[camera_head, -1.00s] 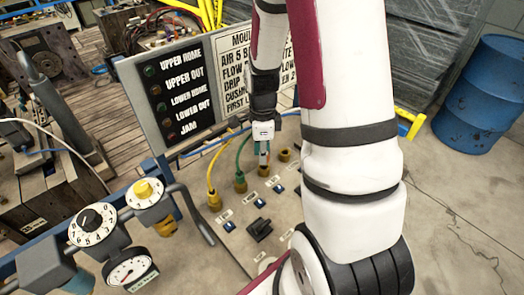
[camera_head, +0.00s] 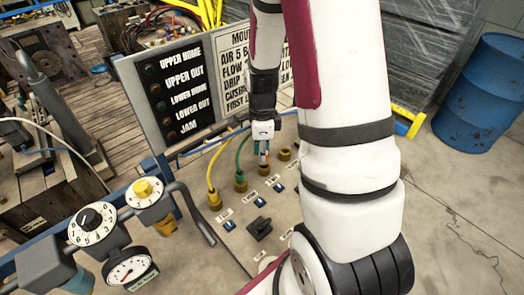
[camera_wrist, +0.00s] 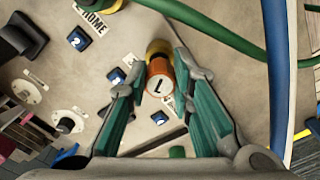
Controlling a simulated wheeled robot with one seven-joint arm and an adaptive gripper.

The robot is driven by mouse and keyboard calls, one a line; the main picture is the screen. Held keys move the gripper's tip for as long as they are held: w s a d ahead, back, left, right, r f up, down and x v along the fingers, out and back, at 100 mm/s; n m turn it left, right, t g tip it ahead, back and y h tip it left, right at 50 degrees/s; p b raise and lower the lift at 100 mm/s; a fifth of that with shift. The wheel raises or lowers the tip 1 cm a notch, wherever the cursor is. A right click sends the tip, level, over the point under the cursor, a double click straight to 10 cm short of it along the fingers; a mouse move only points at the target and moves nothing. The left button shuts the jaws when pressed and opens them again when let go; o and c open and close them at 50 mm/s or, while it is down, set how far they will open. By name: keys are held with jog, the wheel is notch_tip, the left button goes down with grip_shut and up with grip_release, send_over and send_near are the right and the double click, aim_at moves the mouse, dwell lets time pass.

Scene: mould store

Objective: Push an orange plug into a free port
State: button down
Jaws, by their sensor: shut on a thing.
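An orange plug (camera_wrist: 160,80) with a white, marked end face is between the teal fingers of my gripper (camera_wrist: 158,84) in the wrist view. My gripper is shut on it. A brass port (camera_wrist: 158,48) shows directly beyond the plug and is partly hidden by it. I cannot tell how far the plug is in the port. In the head view my gripper (camera_head: 264,150) points down over a brass port (camera_head: 263,170). Another brass port (camera_head: 284,154) to its right looks empty. The ports with the green hose (camera_head: 240,183) and yellow hose (camera_head: 214,200) are taken.
Small blue switches (camera_head: 259,202) and a black knob (camera_head: 259,229) sit on the panel in front of the ports. A sign board (camera_head: 180,100) stands behind. Dials (camera_head: 92,224) and a gauge (camera_head: 128,270) are at left. A blue hose (camera_wrist: 277,75) and green hose cross the wrist view.

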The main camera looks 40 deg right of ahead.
jog(key=shift+f+b, duration=0.5)
jog(key=shift+f, duration=0.6)
dwell(1.6)
jog(key=c, duration=0.9)
grip_release()
jog(key=shift+r, duration=0.1)
jog(key=shift+r+p, duration=1.95)
jog(key=shift+r, duration=1.75)
